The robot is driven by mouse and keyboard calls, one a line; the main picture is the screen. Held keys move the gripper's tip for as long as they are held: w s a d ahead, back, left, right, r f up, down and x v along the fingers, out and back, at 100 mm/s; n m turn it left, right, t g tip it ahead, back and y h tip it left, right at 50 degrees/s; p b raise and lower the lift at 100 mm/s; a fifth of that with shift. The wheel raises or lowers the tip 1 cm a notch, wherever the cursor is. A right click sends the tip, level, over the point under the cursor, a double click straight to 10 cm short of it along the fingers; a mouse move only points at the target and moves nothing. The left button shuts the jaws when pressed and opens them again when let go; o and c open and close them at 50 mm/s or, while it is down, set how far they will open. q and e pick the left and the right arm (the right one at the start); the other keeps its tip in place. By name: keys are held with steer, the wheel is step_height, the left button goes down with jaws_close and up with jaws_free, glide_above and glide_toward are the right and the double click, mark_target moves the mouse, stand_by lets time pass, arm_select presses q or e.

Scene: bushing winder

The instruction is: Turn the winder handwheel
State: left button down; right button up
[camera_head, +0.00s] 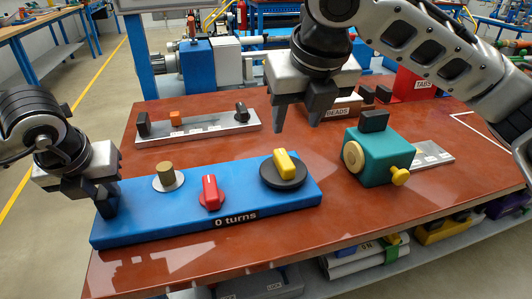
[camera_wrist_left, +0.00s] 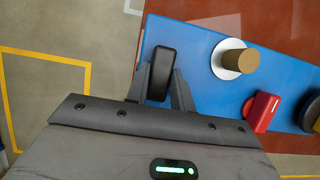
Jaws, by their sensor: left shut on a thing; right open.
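The winder is a long blue block (camera_head: 140,222) on the near left of the table, with a "0 turns" label on its front. On it are a brass cylinder (camera_head: 165,172) on a white disc, a red knob (camera_head: 210,190) and a black handwheel (camera_head: 290,182) with a yellow grip (camera_head: 285,164). My left gripper (camera_head: 107,208) is shut on a black upright handle (camera_wrist_left: 161,72) at the block's left end; the head view mostly hides this handle. My right gripper (camera_head: 297,122) is open and empty, in the air behind and above the handwheel, pointing down.
A teal box (camera_head: 378,165) with a black top block and yellow knob stands right of the winder. Behind it are a "BEADS" box (camera_head: 338,113) and a red "TABS" bin (camera_head: 415,85). A grey plate (camera_head: 210,128) with black uprights lies at the back left.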

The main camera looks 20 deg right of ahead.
mark_target(285, 158)
steer(key=x, duration=1.1)
steer(key=shift+w+f, duration=0.15)
steer(key=shift+f, duration=0.05)
steer(key=c, duration=1)
